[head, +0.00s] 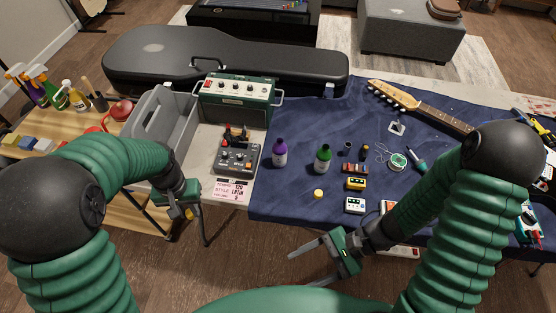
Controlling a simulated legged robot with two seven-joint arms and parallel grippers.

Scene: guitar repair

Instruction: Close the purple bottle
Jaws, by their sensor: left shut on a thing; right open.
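The purple bottle (280,153) stands upright on the blue cloth, near its left edge; its narrow top shows dark purple. A small round yellow cap (318,194) lies on the cloth to the right of and nearer than the bottle. My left gripper (188,212) is left of the cloth, by the near edge of the work surface, well apart from the bottle. It is shut on a small yellow thing that is partly hidden; I cannot tell surely whether it is a cap. My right gripper (306,266) is open and empty, in front of the cloth's near edge.
A green bottle (323,159) stands right of the purple one. Small pedals, including a yellow one (356,184), lie further right. A control box (238,157), a green amplifier (236,100) and a grey bin (165,128) are left and behind. Bare cloth lies around the yellow cap.

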